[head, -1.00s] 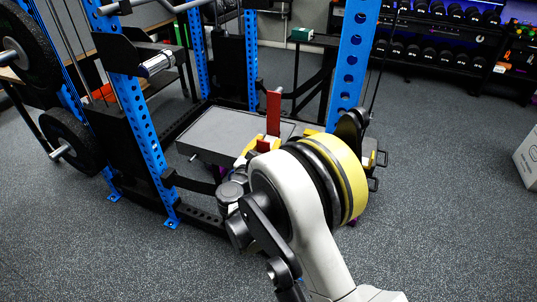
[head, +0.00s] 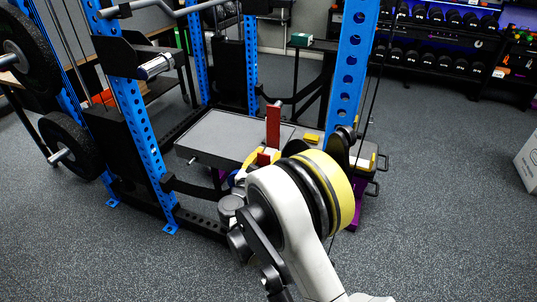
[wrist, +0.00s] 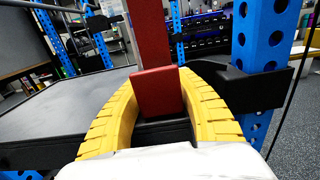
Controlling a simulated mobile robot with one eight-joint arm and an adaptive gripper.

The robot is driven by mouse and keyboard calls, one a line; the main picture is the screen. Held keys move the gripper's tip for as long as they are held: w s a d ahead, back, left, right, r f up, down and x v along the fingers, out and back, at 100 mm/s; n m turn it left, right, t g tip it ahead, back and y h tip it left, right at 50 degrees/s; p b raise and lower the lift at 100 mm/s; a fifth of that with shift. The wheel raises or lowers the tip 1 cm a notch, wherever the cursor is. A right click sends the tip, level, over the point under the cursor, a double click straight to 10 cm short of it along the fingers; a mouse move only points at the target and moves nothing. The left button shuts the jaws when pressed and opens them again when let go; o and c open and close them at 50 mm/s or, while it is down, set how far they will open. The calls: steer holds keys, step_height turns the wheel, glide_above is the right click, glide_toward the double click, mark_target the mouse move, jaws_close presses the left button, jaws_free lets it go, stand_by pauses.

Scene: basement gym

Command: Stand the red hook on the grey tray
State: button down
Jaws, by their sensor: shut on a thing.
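The red hook (head: 273,126) stands roughly upright in my gripper (head: 264,157), seen over the right part of the grey tray (head: 215,138) in the head view. In the wrist view, the yellow fingers of my gripper (wrist: 158,95) close on both sides of the red hook (wrist: 155,90), whose long part rises out of the top of the picture. The grey tray (wrist: 55,112) lies to the left of the fingers there.
A blue rack upright (head: 350,65) stands right behind my arm, and another blue upright (head: 140,120) stands left of the tray. Weight plates (head: 72,143) hang at the left. A small yellow block (head: 311,138) lies right of the hook. The floor in front is clear.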

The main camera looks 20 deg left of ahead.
steer(key=shift+s+f, duration=0.1)
steer(key=shift+f, duration=0.3)
steer(key=c, duration=1)
jaws_free()
steer(key=shift+o, duration=0.2)
steer(key=shift+a+r, duration=0.1)
steer(key=shift+r, duration=0.25)
steer(key=s+a+p, duration=0.1)
steer(key=s+p, duration=0.3)
steer(key=s, duration=0.8)
steer(key=shift+r, duration=0.25)
steer(key=shift+w, duration=0.1)
